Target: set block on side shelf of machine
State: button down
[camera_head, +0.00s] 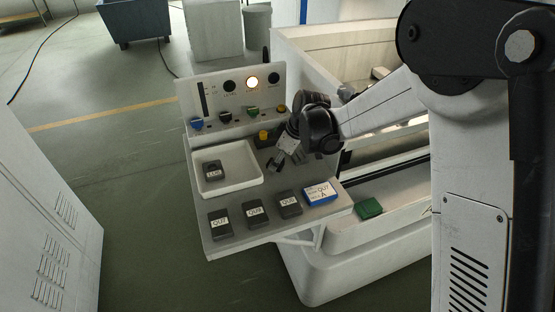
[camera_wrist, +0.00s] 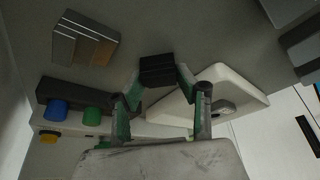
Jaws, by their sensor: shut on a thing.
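My gripper (camera_head: 281,161) is over the back of the grey side shelf (camera_head: 275,188), to the right of the white tray. In the wrist view, my gripper (camera_wrist: 157,85) is shut on a small dark block (camera_wrist: 157,70) between its green-padded fingers. In the head view the held block is small and dark at the fingertips, partly hidden by them. I cannot tell whether the block touches the shelf. The shelf juts from the side of the white machine (camera_head: 330,255).
The white tray (camera_head: 246,181) holds a labelled dark block (camera_head: 212,170). Several labelled dark blocks and a blue-edged box (camera_head: 320,192) line the shelf's front. A control panel (camera_head: 222,97) with coloured knobs stands behind. A green block (camera_head: 369,208) lies on the machine ledge.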

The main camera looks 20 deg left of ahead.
jog(key=shift+f, duration=0.15)
jog(key=c, duration=1.2)
grip_release()
jog(key=shift+c, duration=0.2)
jog(key=shift+r, duration=0.2)
jog(key=v, duration=1.2)
